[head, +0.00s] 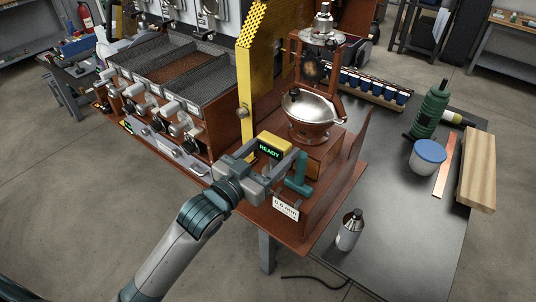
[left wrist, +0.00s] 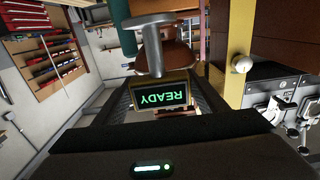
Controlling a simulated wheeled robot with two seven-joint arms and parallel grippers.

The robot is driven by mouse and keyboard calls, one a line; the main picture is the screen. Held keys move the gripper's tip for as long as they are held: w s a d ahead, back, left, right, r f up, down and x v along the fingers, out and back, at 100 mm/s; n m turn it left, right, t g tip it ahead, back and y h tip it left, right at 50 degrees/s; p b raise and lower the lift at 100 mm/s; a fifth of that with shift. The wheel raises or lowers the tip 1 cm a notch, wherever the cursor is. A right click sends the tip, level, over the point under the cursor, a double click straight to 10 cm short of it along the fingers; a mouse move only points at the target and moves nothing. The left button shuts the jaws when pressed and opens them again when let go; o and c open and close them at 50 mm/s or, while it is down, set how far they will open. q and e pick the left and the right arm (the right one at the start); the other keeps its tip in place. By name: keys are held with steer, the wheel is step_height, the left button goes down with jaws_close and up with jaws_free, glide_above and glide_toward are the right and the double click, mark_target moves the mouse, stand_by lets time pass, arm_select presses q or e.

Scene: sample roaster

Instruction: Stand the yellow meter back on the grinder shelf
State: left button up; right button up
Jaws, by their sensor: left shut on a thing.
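The yellow meter (head: 271,145) has a dark display reading READY in green. My left gripper (head: 270,157) is shut on it, with one finger on each side. In the left wrist view the meter (left wrist: 161,94) sits between the fingers, its display text upside down. The reddish-brown grinder shelf (head: 343,192) carries a wooden hand grinder with a silver bowl (head: 311,107). The meter is at the shelf's front left, in front of the grinder. I cannot tell whether its base touches the shelf. My right gripper is not in view.
A teal bracket (head: 299,176) and a 0.6 mm label (head: 285,208) are close to the gripper's right. A yellow perforated panel (head: 247,90) rises behind left, beside the roaster (head: 166,85). A metal bottle (head: 350,230) stands on the dark table right of the shelf.

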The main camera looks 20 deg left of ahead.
arm_select(q)
steer(key=w+a+f+p, duration=0.1)
steer(key=w+a+f, duration=0.3)
steer(key=w, duration=0.4)
steer(key=shift+f, duration=0.6)
steer(key=shift+f+p, duration=0.75)
steer(key=shift+f, duration=1.25)
steer(key=shift+f, duration=0.15)
steer(key=o, duration=1.7)
